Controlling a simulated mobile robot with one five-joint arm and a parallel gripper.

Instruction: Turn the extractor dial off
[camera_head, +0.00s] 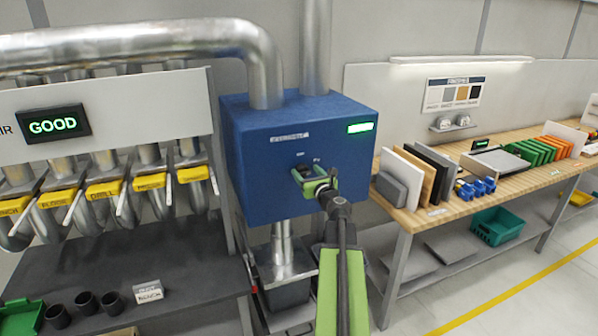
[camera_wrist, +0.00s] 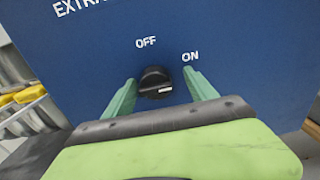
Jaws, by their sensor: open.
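The extractor (camera_head: 262,185) is a blue box on the wall with a green lit display (camera_head: 361,127) at its upper right. Its black dial (camera_wrist: 155,80) sits on the front face under the OFF label (camera_wrist: 146,42), with the ON label (camera_wrist: 190,56) to its upper right. A pale mark shows on the dial's lower right part. My green gripper (camera_wrist: 160,88) is open, with one finger on each side of the dial. I cannot tell whether the fingers touch it. In the head view my gripper (camera_head: 316,182) is at the box front and partly covers the dial.
A pipe rack with yellow gates (camera_head: 105,189) and a GOOD sign (camera_head: 54,125) stands at the left, above a dark bench (camera_head: 200,260). A wooden workbench (camera_head: 480,204) with panels and coloured pieces is at the right. Clear floor lies at the lower right.

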